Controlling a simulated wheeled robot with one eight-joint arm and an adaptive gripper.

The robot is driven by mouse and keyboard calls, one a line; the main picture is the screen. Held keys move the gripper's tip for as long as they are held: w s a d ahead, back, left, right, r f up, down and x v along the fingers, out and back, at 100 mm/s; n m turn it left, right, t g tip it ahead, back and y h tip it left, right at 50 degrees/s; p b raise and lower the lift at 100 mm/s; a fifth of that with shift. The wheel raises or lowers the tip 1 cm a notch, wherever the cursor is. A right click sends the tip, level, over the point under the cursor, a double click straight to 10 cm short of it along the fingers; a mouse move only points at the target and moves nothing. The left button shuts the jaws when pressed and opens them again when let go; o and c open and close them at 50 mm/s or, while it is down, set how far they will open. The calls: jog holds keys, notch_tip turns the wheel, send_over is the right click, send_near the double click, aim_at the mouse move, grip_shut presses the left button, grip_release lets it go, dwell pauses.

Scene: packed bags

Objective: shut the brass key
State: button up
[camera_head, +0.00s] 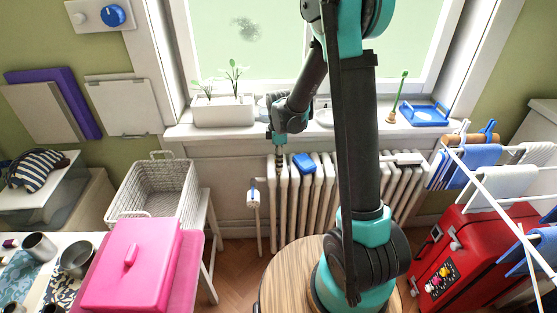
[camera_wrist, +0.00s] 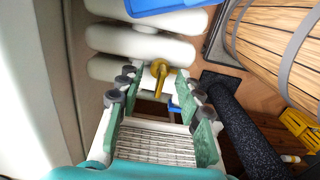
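The brass key (camera_wrist: 159,70) shows in the wrist view at the end of a white radiator (camera_wrist: 140,43), its round head toward the radiator and its stem pointing down the picture. My gripper (camera_wrist: 155,84) is open, with its two green-padded fingers on either side of the key. I see gaps between the key and both pads; whether the key is fully between the tips in depth I cannot tell. In the head view my gripper (camera_head: 279,163) hangs at the left end of the radiator (camera_head: 330,200), and I cannot make out the key there.
A blue block (camera_head: 304,163) lies on the radiator top. A white valve with a blue part (camera_head: 253,197) is just left of the radiator. The windowsill (camera_head: 190,131) above holds a planter (camera_head: 222,110). A white basket (camera_head: 158,190) stands left; a drying rack (camera_head: 490,180) stands right.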

grip_shut()
jog(key=m, duration=0.4)
jog(key=shift+m, duration=0.6)
jog(key=m, duration=0.3)
jog(key=shift+m, duration=1.1)
